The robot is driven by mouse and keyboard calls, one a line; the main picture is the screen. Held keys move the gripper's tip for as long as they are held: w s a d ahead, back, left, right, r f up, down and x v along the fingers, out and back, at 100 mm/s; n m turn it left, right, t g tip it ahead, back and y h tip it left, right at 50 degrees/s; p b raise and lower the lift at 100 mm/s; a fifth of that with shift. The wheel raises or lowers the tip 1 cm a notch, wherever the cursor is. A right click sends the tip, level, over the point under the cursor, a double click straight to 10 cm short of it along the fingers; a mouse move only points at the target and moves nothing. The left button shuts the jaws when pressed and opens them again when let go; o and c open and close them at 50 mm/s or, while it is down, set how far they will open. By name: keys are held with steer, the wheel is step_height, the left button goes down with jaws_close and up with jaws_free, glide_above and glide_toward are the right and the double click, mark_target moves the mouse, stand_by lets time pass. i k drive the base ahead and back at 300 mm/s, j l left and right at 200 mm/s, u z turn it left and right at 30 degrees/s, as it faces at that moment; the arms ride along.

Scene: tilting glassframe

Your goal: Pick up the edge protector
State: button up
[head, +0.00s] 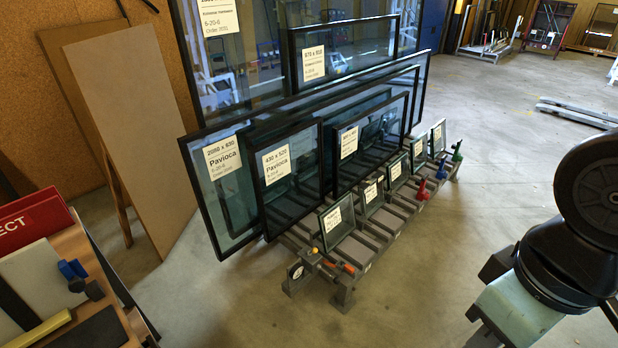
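No piece is clearly recognisable as the edge protector. Small coloured pieces stand on the right end of the rack (345,290): a red one (422,190), a blue one (441,167) and a green one (457,151). A small blue piece (72,269) lies on the bench (88,250) at the lower left. I cannot tell whether any of these is the edge protector. My arm shows at the right edge, to the right of the rack. Its gripper fingers do not show.
Framed glass panes with labels lean on the rack, large ones (225,175) behind and small ones (337,220) in front. An orange-handled tool (340,266) lies at its near end. A brown board (135,140) leans at left.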

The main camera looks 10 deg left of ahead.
mark_target(366, 187)
steer(key=i+l+u, duration=0.3)
steer(key=l, duration=0.45)
steer(key=i+l+u, duration=0.1)
steer(key=l+u, duration=0.25)
steer(key=l, duration=0.4)
steer(key=l+u, duration=0.3)
steer(key=l, duration=0.55)
steer(key=i+j, duration=0.15)
steer(key=i, duration=0.4)
steer(key=i+j+z, duration=0.1)
steer(key=i, duration=0.45)
steer(key=i+j, duration=0.2)
steer(key=i, duration=0.35)
steer(key=l+z, duration=0.05)
